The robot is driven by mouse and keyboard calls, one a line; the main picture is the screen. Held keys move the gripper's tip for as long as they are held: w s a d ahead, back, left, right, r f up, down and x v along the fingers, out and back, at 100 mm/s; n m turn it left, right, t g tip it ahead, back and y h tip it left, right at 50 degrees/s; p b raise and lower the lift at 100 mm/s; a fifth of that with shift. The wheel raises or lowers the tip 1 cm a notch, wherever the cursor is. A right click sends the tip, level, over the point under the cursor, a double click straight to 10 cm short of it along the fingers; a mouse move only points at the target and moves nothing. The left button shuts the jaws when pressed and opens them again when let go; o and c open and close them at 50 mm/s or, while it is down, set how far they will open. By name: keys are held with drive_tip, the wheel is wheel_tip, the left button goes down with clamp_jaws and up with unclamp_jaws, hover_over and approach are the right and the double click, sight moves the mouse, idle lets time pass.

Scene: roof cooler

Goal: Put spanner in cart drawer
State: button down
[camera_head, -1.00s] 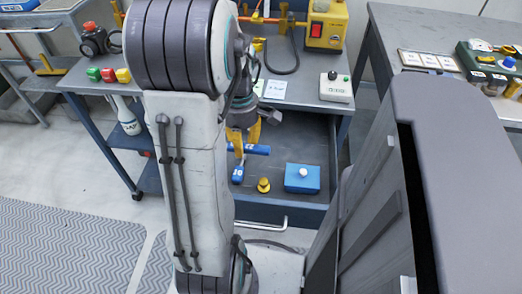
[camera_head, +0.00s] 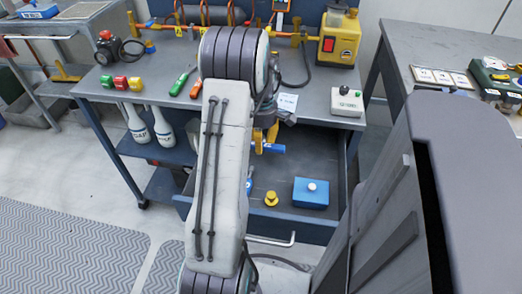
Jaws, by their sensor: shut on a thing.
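My gripper (camera_head: 265,140), with yellow fingers, is shut on a blue bar (camera_head: 278,148), which looks like the spanner. Only a short blue end shows past the fingers; the rest is hidden. It is over the back part of the open cart drawer (camera_head: 310,162), seemingly above its floor, though the height is hard to judge. The cart (camera_head: 220,97) is grey-topped, and the drawer is pulled out toward me. A second blue piece (camera_head: 249,185) lies in the drawer, mostly hidden behind my arm.
The drawer also holds a blue box (camera_head: 310,194) with a white knob and a yellow knob (camera_head: 271,199). The cart top bears a yellow machine (camera_head: 338,45), a control box (camera_head: 347,101) and screwdrivers (camera_head: 182,80). Bare drawer floor shows behind the blue box.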

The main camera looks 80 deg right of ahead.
sight(261, 155)
drive_tip(key=shift+f+b, duration=0.45)
drive_tip(key=shift+f, duration=1.4)
drive_tip(key=shift+f, duration=0.2)
drive_tip(key=c, duration=0.9)
unclamp_jaws()
drive_tip(key=shift+r, duration=0.1)
drive_tip(key=r+p, duration=0.2)
drive_tip(key=r, duration=1)
drive_tip(key=shift+d+p, duration=0.2)
drive_tip(key=shift+p, duration=0.2)
drive_tip(key=shift+r, duration=0.1)
